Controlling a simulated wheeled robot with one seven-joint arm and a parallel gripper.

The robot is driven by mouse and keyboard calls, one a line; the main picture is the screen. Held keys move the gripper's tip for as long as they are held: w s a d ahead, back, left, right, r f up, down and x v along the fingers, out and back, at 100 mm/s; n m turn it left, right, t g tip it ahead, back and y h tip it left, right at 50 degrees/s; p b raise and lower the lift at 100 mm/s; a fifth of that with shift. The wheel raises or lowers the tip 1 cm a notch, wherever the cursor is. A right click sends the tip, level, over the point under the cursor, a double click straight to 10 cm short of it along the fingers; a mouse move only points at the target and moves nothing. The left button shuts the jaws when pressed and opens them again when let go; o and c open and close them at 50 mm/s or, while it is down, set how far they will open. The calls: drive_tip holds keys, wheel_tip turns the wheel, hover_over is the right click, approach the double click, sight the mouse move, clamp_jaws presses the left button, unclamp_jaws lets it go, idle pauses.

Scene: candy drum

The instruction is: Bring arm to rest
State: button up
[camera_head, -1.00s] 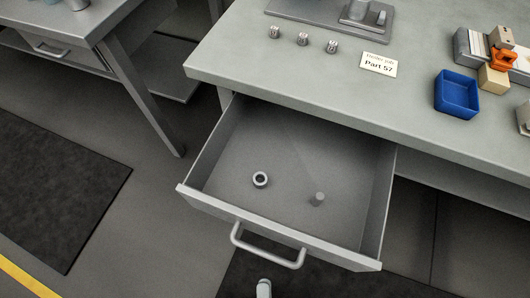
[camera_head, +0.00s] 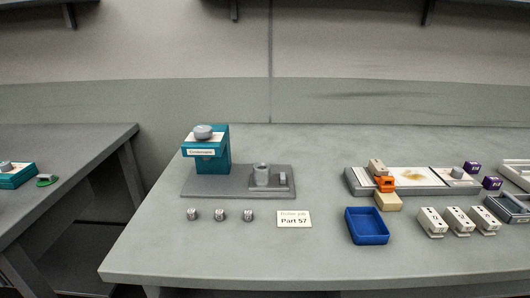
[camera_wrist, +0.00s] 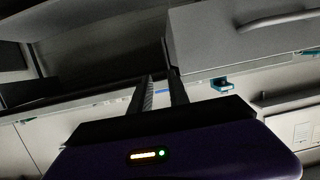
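My gripper (camera_wrist: 161,76) shows in the wrist view with its two dark fingers apart and nothing between them. It is open and empty. No part of my arm shows in the head view. In the wrist view a grey drawer-like box (camera_wrist: 205,40) with a bar handle (camera_wrist: 280,20) is at the upper right, beyond the fingers. I cannot tell how far the fingers are from it.
The workbench (camera_head: 250,255) holds a teal device (camera_head: 206,150), small metal cylinders (camera_head: 220,215), a "Part 57" card (camera_head: 294,219), a blue tray (camera_head: 367,226) and white blocks (camera_head: 458,221). Another bench (camera_head: 60,165) stands left. The bench's front left is clear.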

wheel_tip(320, 180, up, 14)
drive_tip(key=p, duration=1.3)
drive_tip(key=shift+f+p, duration=0.2)
drive_tip(key=shift+p, duration=0.1)
